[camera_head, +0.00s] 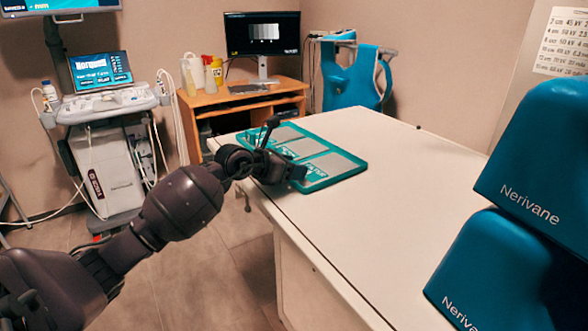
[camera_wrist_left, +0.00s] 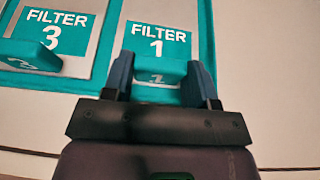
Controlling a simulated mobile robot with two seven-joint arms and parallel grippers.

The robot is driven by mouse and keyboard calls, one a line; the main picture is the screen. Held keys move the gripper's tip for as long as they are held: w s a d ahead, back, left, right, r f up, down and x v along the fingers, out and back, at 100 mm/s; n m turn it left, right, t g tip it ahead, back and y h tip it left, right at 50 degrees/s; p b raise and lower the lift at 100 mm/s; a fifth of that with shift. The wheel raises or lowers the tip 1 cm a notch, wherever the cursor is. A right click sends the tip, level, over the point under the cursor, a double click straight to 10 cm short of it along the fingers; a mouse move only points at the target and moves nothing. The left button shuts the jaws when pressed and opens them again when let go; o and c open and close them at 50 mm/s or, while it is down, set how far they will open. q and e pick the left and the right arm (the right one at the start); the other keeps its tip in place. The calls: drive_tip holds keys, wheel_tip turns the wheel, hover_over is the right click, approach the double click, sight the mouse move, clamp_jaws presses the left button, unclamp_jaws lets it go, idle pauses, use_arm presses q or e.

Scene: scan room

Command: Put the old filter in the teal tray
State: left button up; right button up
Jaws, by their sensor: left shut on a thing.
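A flat teal tray (camera_head: 352,176) with several pale grey panels lies on the white table's far left part. In the left wrist view, the tray (camera_wrist_left: 207,30) has slots lettered FILTER 3 and FILTER 1. A similar teal block (camera_wrist_left: 32,58) sits below FILTER 3. My right gripper is out of view.
The white table (camera_head: 385,232) is clear to the right of the tray. Big blue Nerivane blocks (camera_head: 535,170) stand at the right. A wooden desk (camera_head: 235,100) with a monitor and bottles is behind, and an ultrasound cart (camera_head: 108,150) stands at the left.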

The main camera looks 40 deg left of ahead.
use_arm(q)
drive_tip(key=shift+r, duration=0.15)
drive_tip(key=shift+f, duration=0.2)
drive_tip(key=o, duration=0.9)
drive_tip(key=shift+o, duration=0.2)
drive_tip(key=shift+r, duration=0.1)
drive_tip(key=shift+s+r, duration=0.15)
drive_tip(key=p+v, duration=0.2)
drive_tip(key=v, duration=0.8)
drive_tip(key=shift+a+r+p, duration=0.1)
drive_tip(key=shift+r+p, duration=0.05)
drive_tip(key=shift+p, duration=0.15)
drive_tip(key=shift+v, duration=0.8)
